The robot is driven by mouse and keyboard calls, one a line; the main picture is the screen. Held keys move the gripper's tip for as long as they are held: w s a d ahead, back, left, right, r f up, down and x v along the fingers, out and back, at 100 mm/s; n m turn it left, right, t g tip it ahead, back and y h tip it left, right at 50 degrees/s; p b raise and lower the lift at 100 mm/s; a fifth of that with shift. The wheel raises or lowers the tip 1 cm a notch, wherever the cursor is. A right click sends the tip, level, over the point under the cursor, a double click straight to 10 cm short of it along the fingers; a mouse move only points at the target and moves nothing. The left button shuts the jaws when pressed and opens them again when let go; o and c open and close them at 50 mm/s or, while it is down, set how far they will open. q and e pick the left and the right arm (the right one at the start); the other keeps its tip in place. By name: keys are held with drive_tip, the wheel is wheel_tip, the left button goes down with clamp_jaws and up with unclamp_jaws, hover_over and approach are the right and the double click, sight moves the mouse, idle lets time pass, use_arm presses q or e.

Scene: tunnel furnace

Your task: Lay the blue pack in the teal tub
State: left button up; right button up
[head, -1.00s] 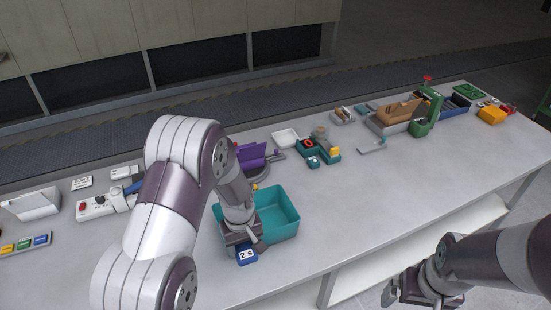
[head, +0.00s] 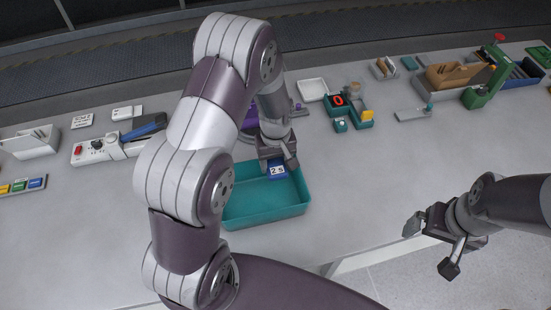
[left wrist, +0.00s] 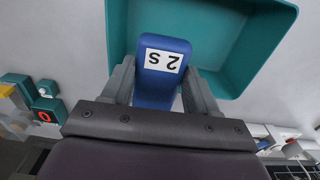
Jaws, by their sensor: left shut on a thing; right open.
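I cannot tell how high the pack is above the tub floor. My arm hides the tub's left part. My right gripper (head: 432,245) is open and empty, off the table's front edge.
A teal device with a red zero (head: 339,101) and a white tray (head: 313,90) stand behind the tub. A purple object (head: 249,117) is partly hidden by my arm. A white control box (head: 98,148) is at left. The table right of the tub is clear.

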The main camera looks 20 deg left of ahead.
sight(278, 159)
use_arm(q)
drive_tip(key=w+f, duration=0.1)
drive_tip(key=w+f+b, duration=0.1)
drive_tip(key=f, duration=0.1)
drive_tip(key=shift+f, duration=0.1)
drive_tip(key=shift+s+f+b, duration=0.85)
drive_tip(key=shift+f+b, duration=0.1)
drive_tip(key=shift+b, duration=0.1)
drive_tip(key=f+b, duration=0.2)
drive_tip(key=f, duration=0.1)
drive_tip(key=f+b, duration=0.2)
drive_tip(key=f, duration=0.1)
drive_tip(key=shift+w+f, duration=0.2)
drive_tip(key=shift+f, duration=0.15)
clamp_jaws()
drive_tip(key=shift+w+f+b, duration=0.2)
drive_tip(key=shift+f+b, duration=0.25)
drive_tip(key=shift+b, duration=0.05)
use_arm(e)
wheel_tip(278, 159, down, 9)
drive_tip(key=w, duration=0.1)
use_arm(q)
drive_tip(key=shift+s+r, duration=0.1)
drive_tip(key=shift+r+p, duration=0.25)
drive_tip(key=shift+p, duration=0.1)
use_arm(e)
drive_tip(key=shift+r, duration=0.35)
